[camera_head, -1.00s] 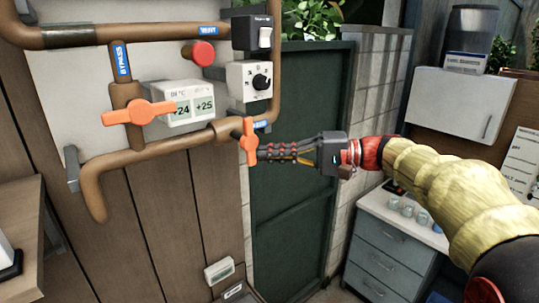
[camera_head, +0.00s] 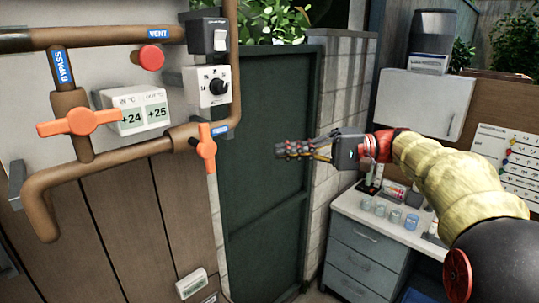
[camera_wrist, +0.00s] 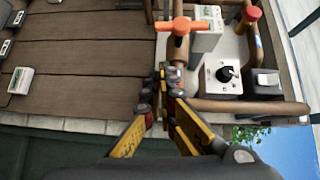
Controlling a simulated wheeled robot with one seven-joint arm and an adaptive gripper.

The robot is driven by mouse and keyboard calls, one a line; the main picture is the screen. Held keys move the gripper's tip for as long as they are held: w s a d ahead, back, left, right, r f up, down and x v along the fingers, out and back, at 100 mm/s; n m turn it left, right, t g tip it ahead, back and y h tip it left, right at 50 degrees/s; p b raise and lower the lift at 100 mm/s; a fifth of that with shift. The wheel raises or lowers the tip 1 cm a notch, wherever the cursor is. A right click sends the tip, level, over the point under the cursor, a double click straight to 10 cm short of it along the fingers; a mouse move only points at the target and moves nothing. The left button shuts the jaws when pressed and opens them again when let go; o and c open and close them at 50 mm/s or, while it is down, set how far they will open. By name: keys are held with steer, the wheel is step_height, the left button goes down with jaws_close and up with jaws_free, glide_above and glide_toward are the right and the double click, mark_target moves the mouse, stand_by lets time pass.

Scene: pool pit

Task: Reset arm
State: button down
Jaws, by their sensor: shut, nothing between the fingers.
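My gripper (camera_head: 280,149) is shut and empty, held in mid-air in front of the dark green door. It points left toward the pipe panel, and a clear gap separates it from the orange valve handle (camera_head: 206,148) on the lower pipe. That handle hangs downward. In the wrist view my gripper (camera_wrist: 168,70) shows its fingertips together, with an orange handle (camera_wrist: 181,26) beyond them. My arm reaches in from the right in the head view.
A second orange handle (camera_head: 79,122) lies across the bypass pipe. A red knob (camera_head: 151,57), a +24/+25 display (camera_head: 137,112), a black dial (camera_head: 218,86) and a switch (camera_head: 220,41) are nearby. A drawer cabinet (camera_head: 358,250) with small jars stands right, under a white wall cabinet (camera_head: 427,103).

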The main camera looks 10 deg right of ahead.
steer(key=shift+d, duration=0.25)
steer(key=shift+s+a, duration=0.1)
